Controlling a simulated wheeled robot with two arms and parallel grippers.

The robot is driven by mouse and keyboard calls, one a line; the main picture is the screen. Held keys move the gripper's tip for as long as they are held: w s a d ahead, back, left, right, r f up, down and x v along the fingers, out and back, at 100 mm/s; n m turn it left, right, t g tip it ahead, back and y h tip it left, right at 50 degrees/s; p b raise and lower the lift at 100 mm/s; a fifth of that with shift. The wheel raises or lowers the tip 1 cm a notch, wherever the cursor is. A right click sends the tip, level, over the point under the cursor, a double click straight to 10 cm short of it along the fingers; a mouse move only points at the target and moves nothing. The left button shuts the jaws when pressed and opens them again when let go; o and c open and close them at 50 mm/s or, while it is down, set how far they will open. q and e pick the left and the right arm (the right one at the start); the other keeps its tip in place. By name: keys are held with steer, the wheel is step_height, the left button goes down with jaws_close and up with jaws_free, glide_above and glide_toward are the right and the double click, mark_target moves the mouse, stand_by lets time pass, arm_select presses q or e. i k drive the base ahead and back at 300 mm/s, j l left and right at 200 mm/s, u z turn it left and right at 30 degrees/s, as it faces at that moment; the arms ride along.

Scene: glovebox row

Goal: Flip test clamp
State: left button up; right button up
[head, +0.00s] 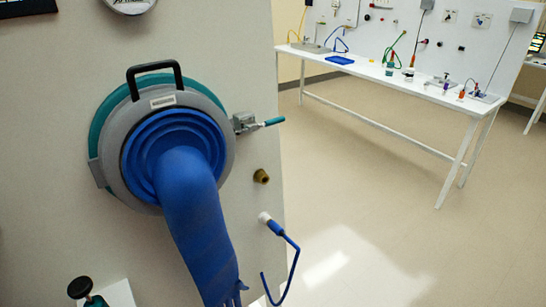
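A small grey toggle clamp (243,123) is fixed to the white panel at the right edge of the round glove port. Its lever with a teal grip (273,121) sticks out to the right, about level. The port has a grey ring (109,163) with a black handle (152,67) on top and a teal rim (97,128) behind it. A blue glove (192,215) hangs down from the port's middle. Neither of my grippers is in view.
Below the clamp, a brass fitting (261,176) and a blue hose (294,255) stick out from the panel. A black knob (80,287) is at bottom left. A white bench (400,84) with lab items stands at the back right. The floor (370,200) between is clear.

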mark_target(279, 119)
steer(key=z, duration=0.45)
steer(key=i+z, duration=0.1)
steer(key=z, duration=0.35)
steer(key=j+z, duration=0.1)
steer(key=z, duration=0.35)
steer(key=j+z, duration=0.1)
steer(key=z, duration=0.35)
steer(key=i+j+z, duration=0.1)
steer(key=z, duration=0.85)
steer(key=j+z, duration=0.15)
steer(key=z, duration=0.3)
steer(key=j+u, duration=0.2)
steer(key=u, duration=0.45)
